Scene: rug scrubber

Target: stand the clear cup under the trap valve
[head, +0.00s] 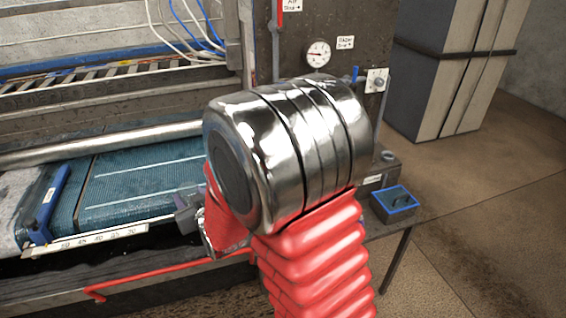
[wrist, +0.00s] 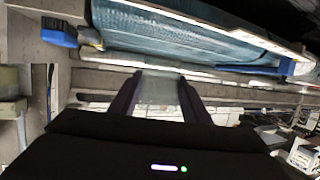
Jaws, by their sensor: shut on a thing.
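In the wrist view my gripper (wrist: 158,98) has its two dark fingers closed on the sides of a clear cup (wrist: 158,88). The cup is see-through and faint, and its lower part is hidden behind my wrist housing. In the head view my gripper (head: 188,210) shows only in part, in front of the machine's front edge, and my own arm hides the rest. I cannot make out the cup there. I cannot tell for sure which fitting is the trap valve; a small blue lever (head: 355,74) shows on the dark panel beside the gauge.
A blue-green rug belt (head: 135,185) with a roller lies behind my gripper. A blue clamp bar (head: 47,205) stands at its left end. A dark panel carries a round gauge (head: 319,53). A blue-rimmed tray (head: 396,214) sits at right. Open floor (head: 490,200) lies beyond.

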